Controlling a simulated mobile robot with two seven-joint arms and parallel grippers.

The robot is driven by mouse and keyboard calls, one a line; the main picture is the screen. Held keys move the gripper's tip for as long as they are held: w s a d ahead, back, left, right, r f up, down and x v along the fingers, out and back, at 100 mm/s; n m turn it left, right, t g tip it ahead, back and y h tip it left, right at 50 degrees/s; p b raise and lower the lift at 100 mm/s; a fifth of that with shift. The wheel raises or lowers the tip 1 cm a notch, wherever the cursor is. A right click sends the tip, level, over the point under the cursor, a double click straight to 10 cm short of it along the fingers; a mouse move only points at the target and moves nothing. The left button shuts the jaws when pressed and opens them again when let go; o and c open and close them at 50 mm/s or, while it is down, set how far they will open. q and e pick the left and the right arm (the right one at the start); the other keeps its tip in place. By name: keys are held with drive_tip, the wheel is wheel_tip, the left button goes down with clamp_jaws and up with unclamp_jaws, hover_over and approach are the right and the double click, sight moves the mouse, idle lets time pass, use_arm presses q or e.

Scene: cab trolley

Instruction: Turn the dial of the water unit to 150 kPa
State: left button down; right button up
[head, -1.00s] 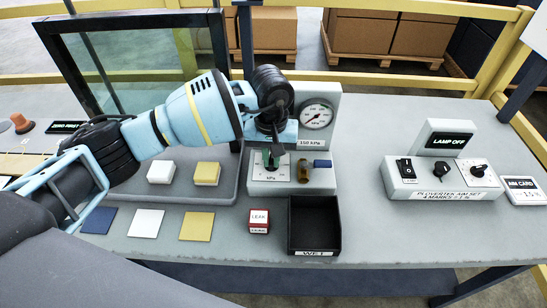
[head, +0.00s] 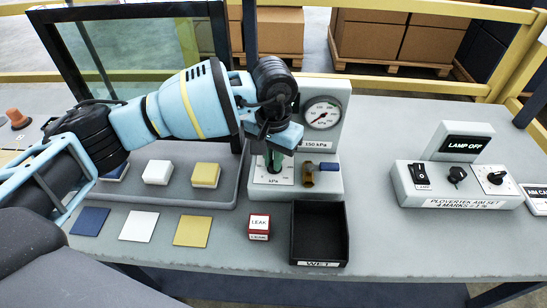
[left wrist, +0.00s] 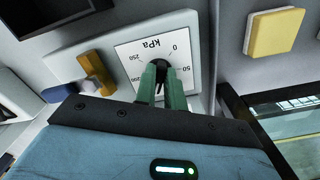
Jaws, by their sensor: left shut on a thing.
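The water unit (head: 330,181) is a grey box with a white scale plate (head: 262,180), a brass fitting with a blue handle (head: 328,167) and a round gauge (head: 322,113) on its back panel. A "150 kPa" label (head: 314,144) sits under the gauge. My left gripper (head: 272,163) points down at the plate, its green fingers shut on the black dial (left wrist: 161,64). In the left wrist view, the fingers (left wrist: 158,78) hide part of the dial and its pointer. The scale marks 0, 50, 200 and 250 show. The gauge reading is too small to tell. My right gripper is not in view.
A black "WET" tray (head: 343,235) and a "LEAK" block (head: 259,227) stand in front of the unit. A tray (head: 225,190) with blocks is to the left. A framed glass pane (head: 130,60) stands behind my left arm. A lamp set (head: 455,190) stands right.

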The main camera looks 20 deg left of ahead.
use_arm(q)
drive_tip(key=c, duration=1.6)
unclamp_jaws()
drive_tip(key=shift+o, duration=0.6)
drive_tip(key=shift+r, duration=3.95)
